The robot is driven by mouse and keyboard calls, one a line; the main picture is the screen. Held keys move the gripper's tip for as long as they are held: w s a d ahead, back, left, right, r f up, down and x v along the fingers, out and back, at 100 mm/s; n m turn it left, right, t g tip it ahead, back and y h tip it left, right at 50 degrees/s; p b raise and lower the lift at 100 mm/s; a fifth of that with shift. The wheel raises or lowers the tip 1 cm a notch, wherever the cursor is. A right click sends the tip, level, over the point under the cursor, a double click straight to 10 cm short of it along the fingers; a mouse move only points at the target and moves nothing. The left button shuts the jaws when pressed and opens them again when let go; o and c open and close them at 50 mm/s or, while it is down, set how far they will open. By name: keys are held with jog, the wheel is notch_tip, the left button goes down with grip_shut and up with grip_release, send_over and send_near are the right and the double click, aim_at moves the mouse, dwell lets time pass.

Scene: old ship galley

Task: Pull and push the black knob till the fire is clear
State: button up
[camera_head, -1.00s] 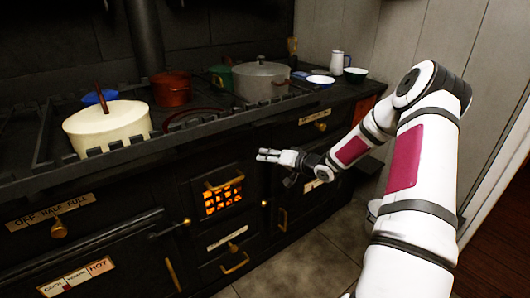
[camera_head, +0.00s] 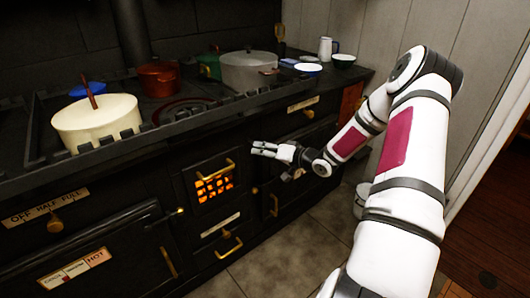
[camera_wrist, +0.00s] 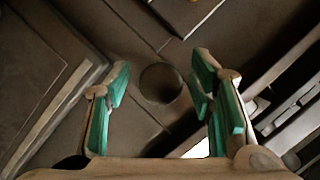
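A dark round knob (camera_wrist: 160,84) shows between my fingers in the wrist view, apparently the black knob. It is not clearly visible in the head view, against the black stove front. My gripper (camera_head: 254,148) is in front of the stove, up and right of the firebox grate. Its fingers are apart in the wrist view (camera_wrist: 161,68), one on each side of the knob, with a gap on both sides. I cannot tell how far the knob is from the fingertips. The fire (camera_head: 214,188) glows orange behind the grate.
The black stove carries a cream pot (camera_head: 97,122), a red pot (camera_head: 159,78) and a grey pot (camera_head: 248,71). Brass handles, such as the one below the grate (camera_head: 230,247), stick out from its front. The tiled floor (camera_head: 295,255) before it is clear.

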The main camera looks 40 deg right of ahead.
jog(key=v, duration=1.2)
jog(key=shift+f, duration=0.1)
